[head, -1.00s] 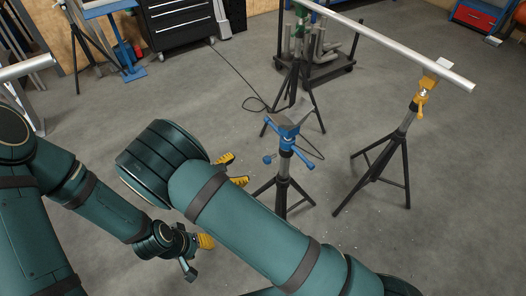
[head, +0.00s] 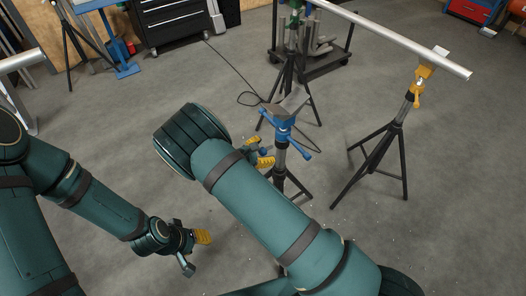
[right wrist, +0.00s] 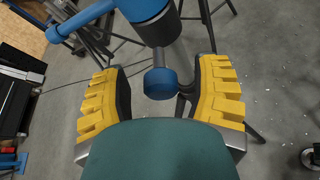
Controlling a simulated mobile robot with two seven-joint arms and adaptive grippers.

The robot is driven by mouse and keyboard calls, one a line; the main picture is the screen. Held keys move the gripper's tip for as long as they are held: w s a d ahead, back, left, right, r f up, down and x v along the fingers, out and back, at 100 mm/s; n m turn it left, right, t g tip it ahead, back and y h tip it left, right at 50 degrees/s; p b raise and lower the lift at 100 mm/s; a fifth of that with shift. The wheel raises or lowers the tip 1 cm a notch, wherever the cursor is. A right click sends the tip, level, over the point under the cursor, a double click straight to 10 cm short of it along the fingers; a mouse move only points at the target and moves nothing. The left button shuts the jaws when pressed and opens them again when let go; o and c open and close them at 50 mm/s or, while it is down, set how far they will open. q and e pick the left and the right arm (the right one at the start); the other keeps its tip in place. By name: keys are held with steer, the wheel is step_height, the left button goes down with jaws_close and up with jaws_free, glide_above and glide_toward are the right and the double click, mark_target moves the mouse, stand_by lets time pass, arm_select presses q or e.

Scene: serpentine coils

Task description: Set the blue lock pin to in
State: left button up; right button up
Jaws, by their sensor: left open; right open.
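The blue lock pin (right wrist: 160,83) shows in the right wrist view as a round blue knob on a short grey shaft from the blue stand head (right wrist: 145,10). My right gripper (right wrist: 161,80) is open, with its yellow fingers either side of the knob and visible gaps to it. In the head view my right gripper (head: 258,154) is beside the blue stand head (head: 279,122), and the knob is mostly hidden by the fingers. My left gripper (head: 196,238) is open and empty, low over the floor at the left.
A yellow-headed stand (head: 424,72) at the right carries a long metal pipe (head: 385,38). A dark cart (head: 320,62) stands behind the blue stand, and a black cable (head: 232,70) lies on the floor. The floor (head: 450,210) at front right is clear.

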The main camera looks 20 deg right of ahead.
jaws_close()
steer(key=shift+w+d, duration=0.25)
steer(key=shift+d, duration=0.45)
steer(key=shift+w+d, duration=0.25)
steer(key=shift+d, duration=0.4)
jaws_free()
steer(key=v, duration=1.2)
